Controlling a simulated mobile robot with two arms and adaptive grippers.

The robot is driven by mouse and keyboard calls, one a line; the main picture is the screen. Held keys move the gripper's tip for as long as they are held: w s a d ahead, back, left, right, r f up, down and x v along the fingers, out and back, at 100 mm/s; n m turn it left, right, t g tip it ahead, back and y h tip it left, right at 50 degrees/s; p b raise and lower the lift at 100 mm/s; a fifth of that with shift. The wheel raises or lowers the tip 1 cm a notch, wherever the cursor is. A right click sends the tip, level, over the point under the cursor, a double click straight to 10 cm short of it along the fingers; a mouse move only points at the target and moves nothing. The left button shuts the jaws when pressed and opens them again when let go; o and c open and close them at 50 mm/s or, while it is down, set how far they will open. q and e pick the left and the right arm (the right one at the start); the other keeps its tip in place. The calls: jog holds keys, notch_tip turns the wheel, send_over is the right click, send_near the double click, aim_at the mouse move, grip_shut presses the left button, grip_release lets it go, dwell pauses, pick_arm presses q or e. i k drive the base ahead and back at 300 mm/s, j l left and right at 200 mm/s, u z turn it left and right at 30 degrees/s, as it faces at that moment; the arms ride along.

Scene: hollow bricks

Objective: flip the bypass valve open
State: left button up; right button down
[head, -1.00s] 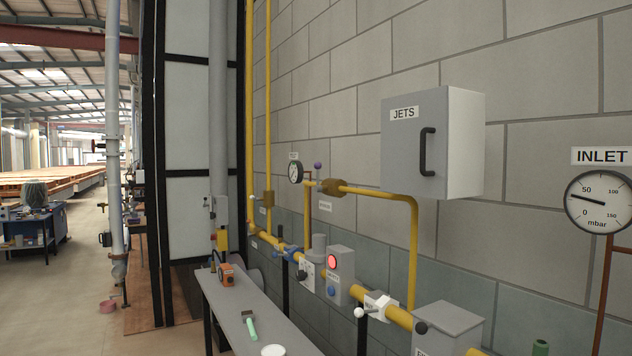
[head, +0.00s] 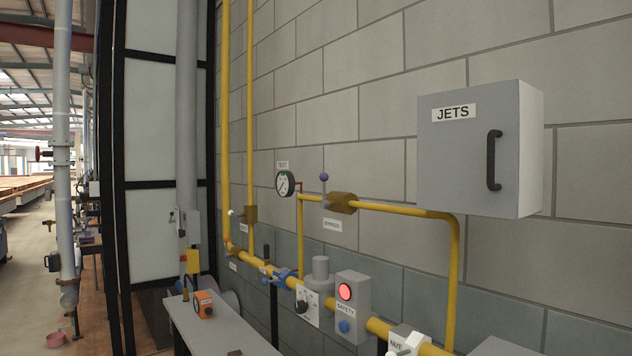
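The bypass valve (head: 342,203) is a brass body on the upper yellow pipe loop, right of centre in the head view. Its lever, tipped with a purple knob (head: 323,177), stands upright at the left end of the body, across the run of the pipe. A BYPASS label (head: 332,224) is on the wall just below it. Neither of my grippers is in view, and nothing touches the lever.
A round TEST gauge (head: 286,183) is left of the valve. Below runs the main yellow pipe with a SAFETY box (head: 352,307) showing a red light. The grey JETS cabinet (head: 470,155) juts out at right. A grey bench (head: 215,330) stands in front at lower left.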

aim_at(324, 203)
jog(key=i+j, duration=0.4)
jog(key=j, duration=0.15)
jog(key=i+j+z, duration=0.15)
jog(key=i+j, duration=0.25)
jog(key=j, duration=0.1)
